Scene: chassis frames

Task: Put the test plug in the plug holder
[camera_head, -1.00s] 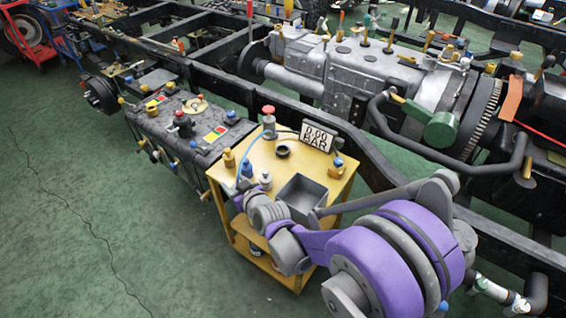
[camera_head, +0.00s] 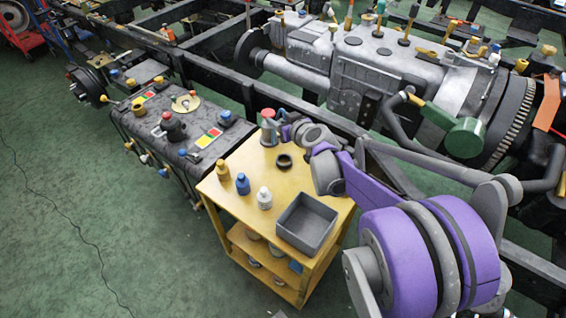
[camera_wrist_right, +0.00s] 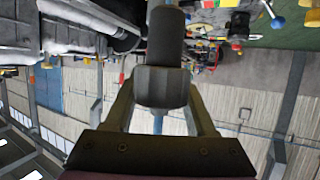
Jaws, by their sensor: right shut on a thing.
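My right gripper (camera_head: 286,132) is over the back of the yellow cart, beside a red-topped grey fitting (camera_head: 268,128). In the right wrist view its fingers (camera_wrist_right: 160,105) are shut on a dark grey cylinder with a wider faceted collar, which looks like the test plug (camera_wrist_right: 164,48). A thin blue line shows below the collar between the fingers. In the head view I cannot make out the held plug. A black ring (camera_head: 284,161) lies on the cart top in front of the gripper; I cannot tell whether it is the plug holder. My left gripper is out of view.
The yellow cart (camera_head: 240,160) carries yellow (camera_head: 222,172), blue (camera_head: 242,184) and white (camera_head: 264,198) plugs and an open grey tray (camera_head: 306,222). My right arm covers its right side. A black tank (camera_head: 185,125) stands left; the chassis rail and gearbox (camera_head: 375,75) lie behind.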

